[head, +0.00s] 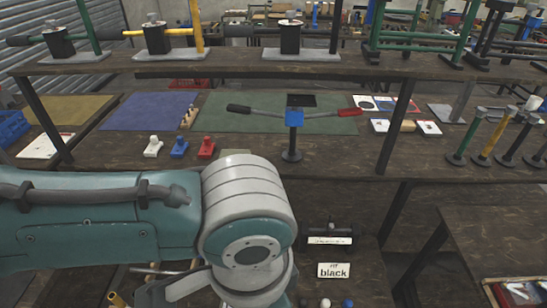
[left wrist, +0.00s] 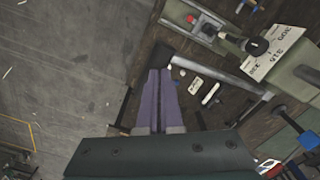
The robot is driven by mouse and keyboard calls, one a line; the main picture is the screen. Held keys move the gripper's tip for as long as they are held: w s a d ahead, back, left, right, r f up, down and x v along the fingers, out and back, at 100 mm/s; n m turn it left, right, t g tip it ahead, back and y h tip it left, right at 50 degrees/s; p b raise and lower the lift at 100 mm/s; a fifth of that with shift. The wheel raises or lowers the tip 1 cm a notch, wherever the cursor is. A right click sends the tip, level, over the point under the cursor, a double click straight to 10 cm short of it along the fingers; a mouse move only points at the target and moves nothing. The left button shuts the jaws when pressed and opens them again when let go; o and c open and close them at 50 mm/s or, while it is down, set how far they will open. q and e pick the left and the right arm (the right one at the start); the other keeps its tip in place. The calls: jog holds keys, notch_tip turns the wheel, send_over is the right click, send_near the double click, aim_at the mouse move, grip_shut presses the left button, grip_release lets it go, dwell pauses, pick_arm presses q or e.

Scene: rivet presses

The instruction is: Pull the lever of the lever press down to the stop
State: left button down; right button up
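My left gripper (left wrist: 159,72) shows two purple fingers side by side, with no clear gap and nothing seen between them. It is over dark wood beside the concrete floor. Up and right of it in the left wrist view is a grey-green device with a pale scale plate (left wrist: 281,45) and a black knob (left wrist: 257,46). I cannot tell whether this is the lever press. My right gripper is not in view.
A post with a blue clamp (head: 294,117) holds a tool with black and red handles on the bench. Bench-top presses (head: 155,38) line the upper shelf. Several lever-like stands (head: 488,140) are at right. A "black" sign (head: 334,270) is low, near my arm.

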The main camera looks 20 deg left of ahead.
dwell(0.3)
pick_arm(q)
jog(key=shift+s+d+f+b, duration=0.15)
jog(key=shift+f+b, duration=0.25)
jog(key=shift+f, duration=0.4)
jog(key=shift+s+a+f+b, duration=0.1)
jog(key=shift+s+f+b, duration=0.1)
jog(key=shift+f+b, duration=0.4)
jog(key=shift+f, duration=0.15)
jog(key=shift+s+d+f+b, duration=0.15)
jog(key=shift+f+b, duration=0.6)
jog(key=shift+f, duration=0.95)
jog(key=shift+f+b, duration=1.15)
jog(key=shift+f, duration=0.35)
jog(key=shift+f, duration=0.1)
